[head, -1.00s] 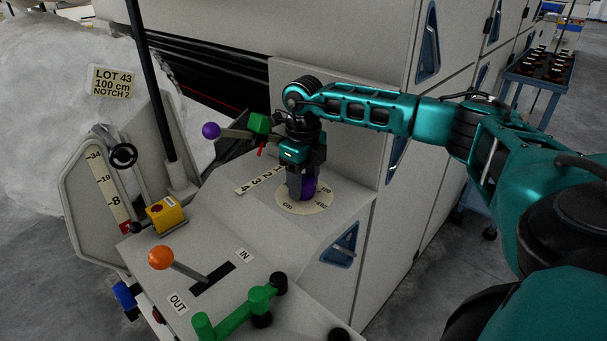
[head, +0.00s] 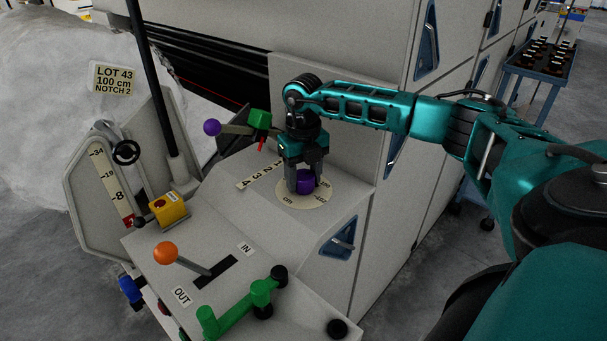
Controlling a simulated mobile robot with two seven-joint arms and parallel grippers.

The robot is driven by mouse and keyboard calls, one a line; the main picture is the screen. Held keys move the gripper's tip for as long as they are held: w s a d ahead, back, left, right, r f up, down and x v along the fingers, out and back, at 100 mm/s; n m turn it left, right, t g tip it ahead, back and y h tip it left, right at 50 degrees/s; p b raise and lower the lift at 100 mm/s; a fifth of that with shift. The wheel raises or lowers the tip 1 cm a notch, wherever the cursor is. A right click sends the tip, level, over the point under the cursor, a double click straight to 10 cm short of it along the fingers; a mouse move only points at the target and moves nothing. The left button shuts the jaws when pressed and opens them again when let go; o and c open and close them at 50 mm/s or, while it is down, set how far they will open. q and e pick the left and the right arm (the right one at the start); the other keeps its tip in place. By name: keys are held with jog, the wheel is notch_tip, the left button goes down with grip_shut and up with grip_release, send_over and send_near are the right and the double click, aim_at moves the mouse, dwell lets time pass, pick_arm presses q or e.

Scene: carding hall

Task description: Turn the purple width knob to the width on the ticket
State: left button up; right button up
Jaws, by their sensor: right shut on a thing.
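The purple width knob (head: 306,182) sits on a round cream dial (head: 291,202) marked in cm, on the machine's sloped panel. My right gripper (head: 306,184) comes down from above and is shut on the knob, a finger on each side. Part of the dial's scale is hidden behind the gripper, and I cannot read where the knob points. The ticket (head: 114,79) reads LOT 43, 100 cm, NOTCH 2. My left gripper does not show.
A purple-ball lever (head: 212,128) stands by a strip numbered for notches (head: 261,174). An orange-ball lever (head: 166,253) sits between IN and OUT labels. A yellow box with a red button (head: 168,210) and a green handle (head: 240,308) are nearby. A blue cart (head: 540,67) stands far right.

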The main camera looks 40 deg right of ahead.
aim_at(304, 173)
jog(key=shift+w+r, duration=0.1)
jog(key=o, duration=1)
notch_tip(304, 173, up, 13)
jog(key=shift+f, duration=0.1)
dwell(0.5)
